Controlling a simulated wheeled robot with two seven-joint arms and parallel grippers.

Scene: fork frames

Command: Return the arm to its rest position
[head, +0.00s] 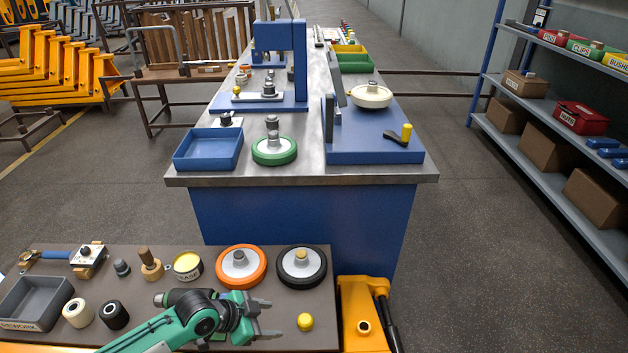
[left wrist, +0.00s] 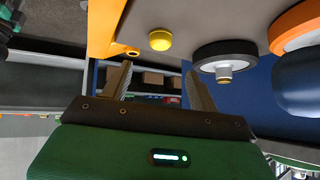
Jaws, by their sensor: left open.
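My left arm (head: 185,325) is green and reaches in from the lower left over the brown near table (head: 210,262). My left gripper (head: 272,319) is open and empty above the front part of that table, its grey fingers pointing right. In the left wrist view the two fingers (left wrist: 158,88) stand apart with nothing between them. A small yellow knob (head: 305,322) lies to the right of the fingertips, apart from them. It also shows in the left wrist view (left wrist: 161,40). My right gripper is out of view.
An orange wheel (head: 241,266), a black wheel (head: 301,265), a yellow-topped tin (head: 187,265) and a grey bin (head: 38,302) occupy the near table. A yellow jack (head: 360,315) stands at its right. A blue workbench (head: 300,215) is beyond, shelving (head: 540,130) at right.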

